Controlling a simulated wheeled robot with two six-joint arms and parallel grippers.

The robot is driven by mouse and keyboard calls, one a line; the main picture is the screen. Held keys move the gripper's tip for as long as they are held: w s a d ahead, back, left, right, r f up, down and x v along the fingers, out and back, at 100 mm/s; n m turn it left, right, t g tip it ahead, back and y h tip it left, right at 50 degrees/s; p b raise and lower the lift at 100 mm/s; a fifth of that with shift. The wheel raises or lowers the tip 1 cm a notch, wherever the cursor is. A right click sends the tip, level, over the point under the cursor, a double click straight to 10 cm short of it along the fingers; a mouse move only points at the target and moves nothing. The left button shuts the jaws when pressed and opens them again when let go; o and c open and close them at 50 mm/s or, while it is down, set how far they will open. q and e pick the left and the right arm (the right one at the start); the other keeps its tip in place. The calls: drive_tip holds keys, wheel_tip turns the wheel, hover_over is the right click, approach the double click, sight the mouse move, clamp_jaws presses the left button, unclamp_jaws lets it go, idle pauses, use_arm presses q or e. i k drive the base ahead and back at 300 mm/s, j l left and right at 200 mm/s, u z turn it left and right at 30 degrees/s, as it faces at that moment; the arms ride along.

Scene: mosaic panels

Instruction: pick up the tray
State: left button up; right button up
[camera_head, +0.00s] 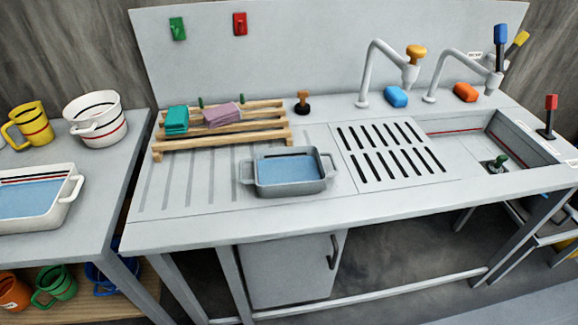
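A small grey tray (290,188) with a loop handle at each end stands on the ribbed drainboard of the metal sink counter, near its front edge. Its inside looks blue. A larger white tray (62,212) with a blue inside and a handle on its right stands on the left counter, cut off by the picture's left edge. I cannot tell from the picture which tray is meant. Neither of my grippers is in view.
A wooden rack (222,128) with folded teal and purple cloths stands behind the grey tray. A slotted drain panel (395,150) and the sink basin (500,140) lie to the right. A white pot (97,118) and yellow mug (30,124) stand left. A gap separates the counters.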

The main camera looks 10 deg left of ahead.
sight(294, 171)
drive_tip(key=i+l+u, duration=0.2)
drive_tip(key=l, duration=0.15)
drive_tip(key=l+u, duration=0.2)
drive_tip(key=l, duration=0.2)
drive_tip(key=i+l+u, duration=0.2)
drive_tip(key=l, duration=0.2)
drive_tip(key=l+u, duration=0.2)
drive_tip(key=l, duration=0.2)
